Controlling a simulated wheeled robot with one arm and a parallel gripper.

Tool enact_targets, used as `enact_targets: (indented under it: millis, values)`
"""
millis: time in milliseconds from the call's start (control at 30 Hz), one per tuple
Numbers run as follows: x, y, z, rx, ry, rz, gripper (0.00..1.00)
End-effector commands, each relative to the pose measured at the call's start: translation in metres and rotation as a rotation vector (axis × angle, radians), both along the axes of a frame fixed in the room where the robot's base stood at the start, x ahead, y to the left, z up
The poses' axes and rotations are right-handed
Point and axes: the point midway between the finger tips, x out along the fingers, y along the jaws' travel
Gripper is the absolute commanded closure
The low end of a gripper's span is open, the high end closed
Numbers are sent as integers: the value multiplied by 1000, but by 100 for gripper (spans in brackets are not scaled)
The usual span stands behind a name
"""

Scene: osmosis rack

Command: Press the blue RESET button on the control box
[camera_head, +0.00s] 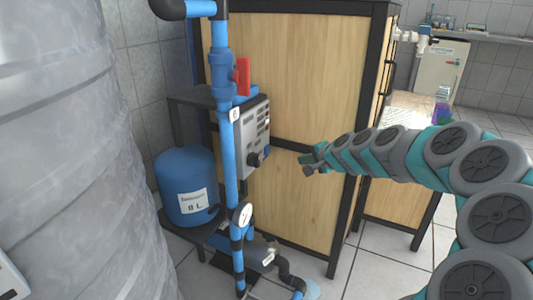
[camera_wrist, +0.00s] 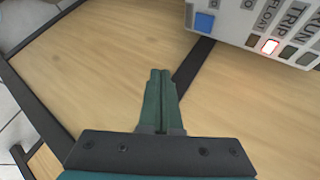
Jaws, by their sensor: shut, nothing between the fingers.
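The grey control box (camera_head: 254,130) is mounted beside the blue upright pipe, in front of the wooden cabinet. In the wrist view part of the control box (camera_wrist: 235,32) shows at the top right, with a square blue button (camera_wrist: 204,22) near its left corner. The button's own label cannot be read; "FLOAT", "TRIP" and "RUN" show further right. My gripper (camera_head: 309,164) is to the right of the box, apart from it, in front of the cabinet. In the wrist view my gripper (camera_wrist: 160,77) is shut and empty, its tips below and left of the blue button.
A blue tank (camera_head: 187,186) stands further left, and a large grey tank (camera_head: 60,150) fills the left side. The wooden cabinet (camera_head: 295,70) stands behind.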

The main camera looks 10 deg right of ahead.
Motion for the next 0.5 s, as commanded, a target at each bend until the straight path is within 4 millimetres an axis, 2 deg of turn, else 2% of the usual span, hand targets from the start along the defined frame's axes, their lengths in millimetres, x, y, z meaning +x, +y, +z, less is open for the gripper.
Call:
enact_targets:
  millis: [333,500]
  values:
    - [0,2,1,0,0,1,100]
    - [7,12,1,-1,1,5,100]
